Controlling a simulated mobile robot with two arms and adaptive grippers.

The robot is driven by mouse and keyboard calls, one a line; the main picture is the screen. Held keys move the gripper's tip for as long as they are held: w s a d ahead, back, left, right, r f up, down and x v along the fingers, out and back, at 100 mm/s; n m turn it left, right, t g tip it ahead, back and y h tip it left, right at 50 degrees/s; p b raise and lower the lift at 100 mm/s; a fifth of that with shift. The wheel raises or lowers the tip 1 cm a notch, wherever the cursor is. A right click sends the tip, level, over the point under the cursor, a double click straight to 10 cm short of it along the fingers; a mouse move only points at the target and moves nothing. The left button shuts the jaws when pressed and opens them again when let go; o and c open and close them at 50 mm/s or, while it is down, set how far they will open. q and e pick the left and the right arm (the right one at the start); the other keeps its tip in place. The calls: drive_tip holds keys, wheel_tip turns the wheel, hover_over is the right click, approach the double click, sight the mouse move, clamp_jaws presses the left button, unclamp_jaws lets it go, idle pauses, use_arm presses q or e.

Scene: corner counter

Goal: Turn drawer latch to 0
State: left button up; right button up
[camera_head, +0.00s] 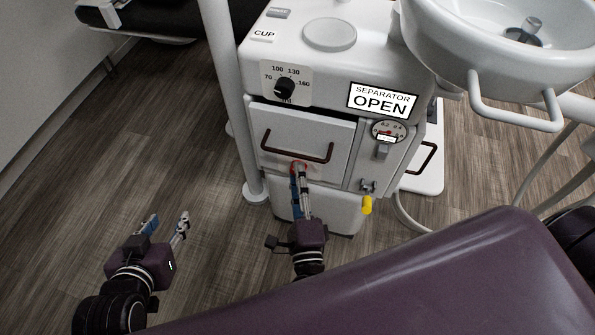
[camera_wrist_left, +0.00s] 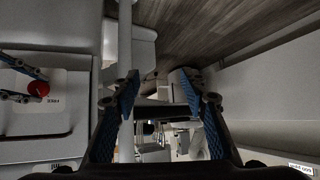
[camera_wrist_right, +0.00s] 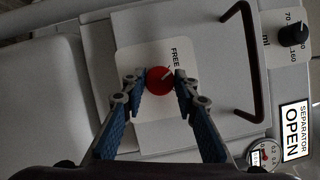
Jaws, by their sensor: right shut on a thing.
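The drawer latch is a round red knob (camera_wrist_right: 160,80) with a pale pointer mark, on a white plate labelled FREE on the drawer front (camera_head: 284,131). In the right wrist view, my right gripper (camera_wrist_right: 156,84) has its two fingertips on either side of the knob, closed against it. In the head view the right gripper (camera_head: 299,170) covers most of the knob, just below the drawer's dark handle (camera_head: 297,150). My left gripper (camera_head: 168,222) is open and empty, low on the left over the floor. In the left wrist view the knob (camera_wrist_left: 38,89) shows at the left edge.
Above the drawer is a black dial (camera_head: 285,87) and a SEPARATOR OPEN sign (camera_head: 382,100). A small gauge (camera_head: 388,131) and a yellow-tipped valve (camera_head: 367,205) are to the right. A purple chair (camera_head: 420,280) fills the lower right. Floor is clear at left.

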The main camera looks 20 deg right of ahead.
use_arm(q)
drive_tip(key=s+a+f+g+y+p, duration=0.1)
drive_tip(key=s+a+f+g+p, duration=0.3)
drive_tip(key=s+f, duration=0.4)
drive_tip(key=shift+s+g+y+p, duration=0.3)
drive_tip(key=shift+s+g+p, duration=0.2)
drive_tip(key=shift+s+g, duration=1.25)
use_arm(e)
drive_tip(key=shift+n+g, duration=0.5)
drive_tip(key=shift+n, duration=0.9)
use_arm(q)
drive_tip(key=shift+s+f+t, duration=0.15)
drive_tip(key=shift+s+t, duration=0.15)
drive_tip(key=shift+t, duration=0.05)
use_arm(e)
drive_tip(key=shift+y, duration=0.3)
drive_tip(key=o, duration=1.2)
drive_tip(key=shift+c, duration=0.2)
